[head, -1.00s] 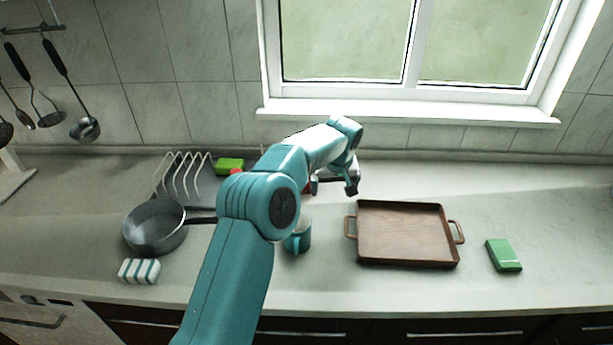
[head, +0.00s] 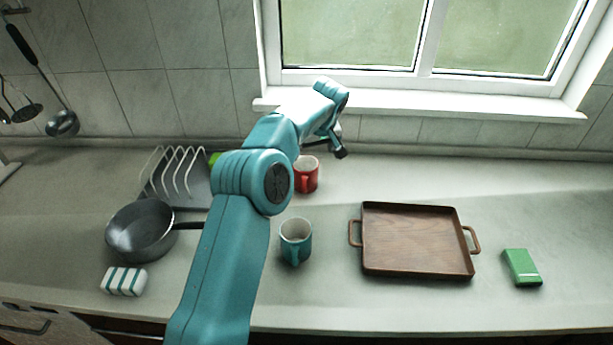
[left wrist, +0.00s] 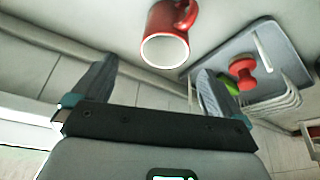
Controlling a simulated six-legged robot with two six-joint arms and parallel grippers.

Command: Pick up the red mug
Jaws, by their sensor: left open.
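The red mug (head: 307,175) stands on the counter behind the teal mug, close to my arm in the head view. In the left wrist view the red mug (left wrist: 166,38) shows its pale open rim and its handle, beyond and between my fingertips. My left gripper (head: 338,146) is above and slightly right of the red mug, apart from it. In the left wrist view the left gripper (left wrist: 154,82) has its two dark fingers spread wide with nothing between them. My right gripper is not in view.
A teal mug (head: 295,241) stands in front of the red one. A wooden tray (head: 415,240) lies to the right, a green box (head: 521,267) beyond it. A pan (head: 142,232), striped block (head: 124,281) and dish rack (head: 178,178) are at left. The window sill (head: 420,107) is behind.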

